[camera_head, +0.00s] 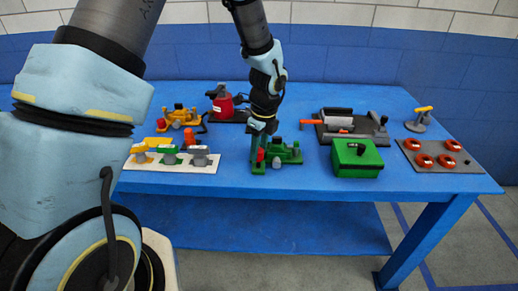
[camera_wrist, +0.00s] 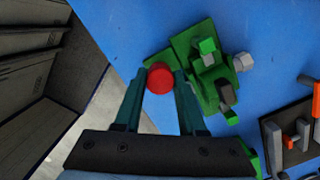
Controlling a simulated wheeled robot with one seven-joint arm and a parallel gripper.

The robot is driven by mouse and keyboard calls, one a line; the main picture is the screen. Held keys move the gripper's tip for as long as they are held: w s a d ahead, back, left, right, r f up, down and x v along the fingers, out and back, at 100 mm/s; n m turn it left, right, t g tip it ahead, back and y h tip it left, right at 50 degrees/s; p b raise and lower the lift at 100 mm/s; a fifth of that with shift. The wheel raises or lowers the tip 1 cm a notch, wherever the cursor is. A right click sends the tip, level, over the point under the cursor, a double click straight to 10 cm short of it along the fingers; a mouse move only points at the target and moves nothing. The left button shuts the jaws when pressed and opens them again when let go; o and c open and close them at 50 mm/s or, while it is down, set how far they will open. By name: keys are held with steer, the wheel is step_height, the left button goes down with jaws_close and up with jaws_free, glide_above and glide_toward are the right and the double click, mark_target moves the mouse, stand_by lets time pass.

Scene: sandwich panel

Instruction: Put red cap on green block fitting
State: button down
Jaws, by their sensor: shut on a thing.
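The red cap (camera_wrist: 160,78) sits between the two teal fingers of my gripper (camera_wrist: 160,75), which is shut on it. In the head view the cap (camera_head: 260,156) shows as a small red spot at my gripper (camera_head: 261,148). The green block fitting (camera_head: 285,153) lies on the table's front part, just right of the gripper. In the wrist view the fitting (camera_wrist: 190,50) is behind and right of the cap, and the cap overlaps its left corner. I cannot tell whether the cap touches the fitting.
A white board (camera_head: 150,164) with several valves lies left on the blue table (camera_head: 232,180). A green box (camera_head: 356,160) stands to the right, with a grey board (camera_head: 470,168) of red rings beyond. A red device (camera_head: 222,105) stands behind. The table's front edge is close to the gripper.

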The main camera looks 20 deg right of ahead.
mark_target(260, 151)
steer(key=shift+f, duration=0.35)
stand_by(0.3)
steer(key=shift+f+b, duration=0.3)
steer(key=shift+b, duration=0.1)
steer(key=shift+f, duration=0.35)
steer(key=shift+f, duration=0.25)
steer(key=shift+f, duration=0.3)
stand_by(1.3)
stand_by(0.3)
steer(key=shift+c, duration=0.4)
jaws_free()
